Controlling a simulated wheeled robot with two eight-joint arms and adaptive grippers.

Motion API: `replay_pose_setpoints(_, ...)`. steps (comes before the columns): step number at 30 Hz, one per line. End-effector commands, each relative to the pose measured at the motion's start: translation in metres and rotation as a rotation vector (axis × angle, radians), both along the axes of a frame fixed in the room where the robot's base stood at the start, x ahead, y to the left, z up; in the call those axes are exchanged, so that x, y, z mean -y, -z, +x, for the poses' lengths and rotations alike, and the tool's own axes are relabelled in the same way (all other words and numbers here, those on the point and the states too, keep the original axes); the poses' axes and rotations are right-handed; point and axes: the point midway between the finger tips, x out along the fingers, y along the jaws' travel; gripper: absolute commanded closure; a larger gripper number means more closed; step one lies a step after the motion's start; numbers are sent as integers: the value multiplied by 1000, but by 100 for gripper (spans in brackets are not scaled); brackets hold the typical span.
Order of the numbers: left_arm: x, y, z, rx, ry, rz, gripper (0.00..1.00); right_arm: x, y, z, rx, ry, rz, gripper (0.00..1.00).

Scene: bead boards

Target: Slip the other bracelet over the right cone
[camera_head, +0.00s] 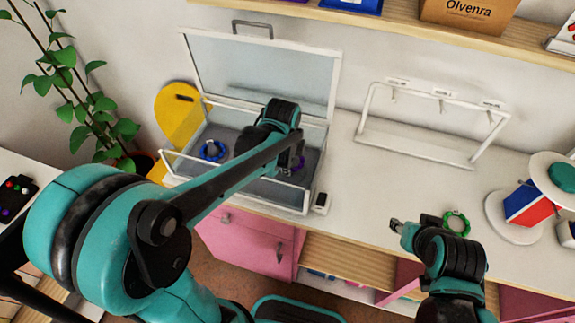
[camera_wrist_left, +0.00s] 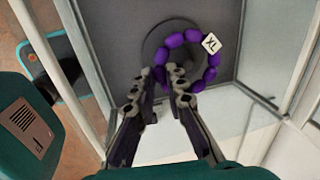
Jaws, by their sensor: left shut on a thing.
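A purple bead bracelet (camera_wrist_left: 173,41) with a white XL tag is in my left gripper (camera_wrist_left: 167,76), which is shut on its near side. A dark round shape (camera_wrist_left: 152,38), apparently the right cone seen from above, lies under the ring. I cannot tell whether the ring is around it or only above it. In the head view my left arm mostly hides this spot, with a little purple (camera_head: 299,163) showing. A blue bracelet (camera_head: 213,159) is at the left of the glass case (camera_head: 247,203). My right gripper (camera_head: 397,226) is over the counter's front; its opening is unclear.
The case's glass lid (camera_head: 265,75) stands open at the back, and glass walls surround my left gripper. A green bracelet (camera_head: 456,223) lies beside my right arm. A white rack (camera_head: 415,148) and a round stand (camera_head: 512,220) are on the right. The counter's middle is clear.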

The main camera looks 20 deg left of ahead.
Motion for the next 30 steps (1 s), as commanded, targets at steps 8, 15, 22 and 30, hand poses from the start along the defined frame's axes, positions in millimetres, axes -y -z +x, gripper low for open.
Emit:
replay_pose_setpoints(8,0,0,0,0,0,0,100,0,0,0,0,0,0,60)
replay_pose_setpoints(15,0,2,0,0,0,0,100,0,1,0,0,0,0,60)
replay_pose_setpoints(22,0,6,0,0,0,0,100,0,4,0,0,0,0,60)
replay_pose_setpoints(30,0,6,0,0,0,0,100,0,4,0,0,0,0,60)
